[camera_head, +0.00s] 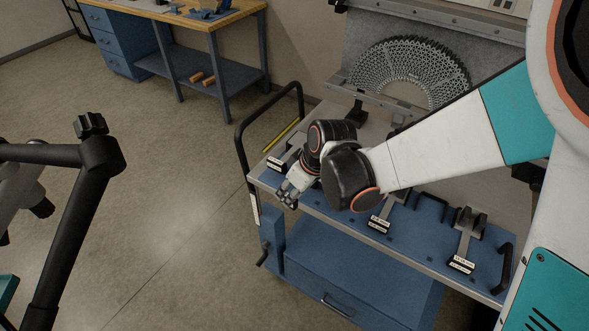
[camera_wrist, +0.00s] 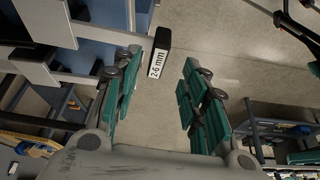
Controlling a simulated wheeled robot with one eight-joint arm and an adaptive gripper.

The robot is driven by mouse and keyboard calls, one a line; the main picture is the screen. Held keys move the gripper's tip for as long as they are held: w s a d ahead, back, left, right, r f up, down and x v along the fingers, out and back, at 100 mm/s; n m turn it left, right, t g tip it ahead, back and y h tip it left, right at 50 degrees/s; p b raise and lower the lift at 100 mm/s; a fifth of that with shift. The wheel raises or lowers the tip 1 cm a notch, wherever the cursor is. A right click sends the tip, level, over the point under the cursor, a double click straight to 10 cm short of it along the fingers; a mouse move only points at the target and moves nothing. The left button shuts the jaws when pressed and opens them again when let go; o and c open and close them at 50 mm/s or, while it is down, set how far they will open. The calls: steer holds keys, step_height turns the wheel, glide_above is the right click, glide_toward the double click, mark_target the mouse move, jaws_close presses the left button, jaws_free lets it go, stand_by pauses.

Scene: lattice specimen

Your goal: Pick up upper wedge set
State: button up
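Several wedge sets, each a grey metal piece with a dark block and white label, lie along the blue cart top. One is at the left end (camera_head: 276,163), one near the middle (camera_head: 379,223), one at the right (camera_head: 464,252). Which one is the upper wedge set I cannot tell. My gripper (camera_head: 287,195) is over the cart's front edge, close to the left one. In the wrist view my gripper (camera_wrist: 160,92) is open, its green-padded fingers spread. A dark block labelled "2-6 mm" (camera_wrist: 159,54) shows between and beyond the fingertips, with no visible grip on it.
The blue cart (camera_head: 330,215) has a black rail at its left and a handle at its right. A curved lattice specimen (camera_head: 410,68) stands behind it. A wooden-topped workbench (camera_head: 190,18) is at the back left. Open floor lies left of the cart.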

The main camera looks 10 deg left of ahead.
mark_target(288, 195)
steer(key=b+x, duration=0.1)
steer(key=x, duration=0.2)
steer(key=shift+w+a+f+b, duration=0.1)
steer(key=shift+w+f+b, duration=0.1)
steer(key=shift+f+b, duration=0.15)
jaws_close()
steer(key=shift+r, duration=0.15)
